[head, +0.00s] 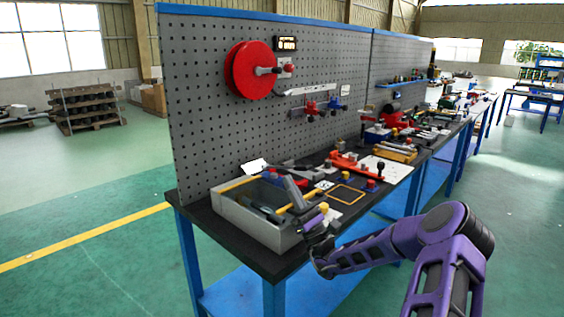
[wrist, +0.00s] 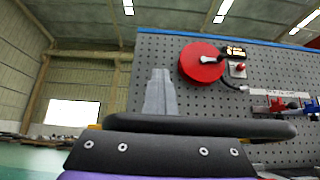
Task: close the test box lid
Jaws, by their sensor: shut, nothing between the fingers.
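An open grey box (head: 262,233) with yellow strips along its top stands at the near left end of the dark bench top. Dark items lie inside it. It may be the test box; I cannot clearly make out a lid. My gripper (head: 286,181) is over the right side of this box in the head view, its grey fingers pointing up and to the left. I cannot tell whether it touches anything. In the wrist view my gripper (wrist: 160,73) is shut, with its fingers together and empty. The wrist view does not show the box.
A grey pegboard (head: 210,110) rises behind the bench, carrying a red disc (head: 250,70) and a small display (head: 285,43). Red parts (head: 347,162), a white sheet (head: 388,170) and several tools crowd the bench to the right. Green floor at the left is open.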

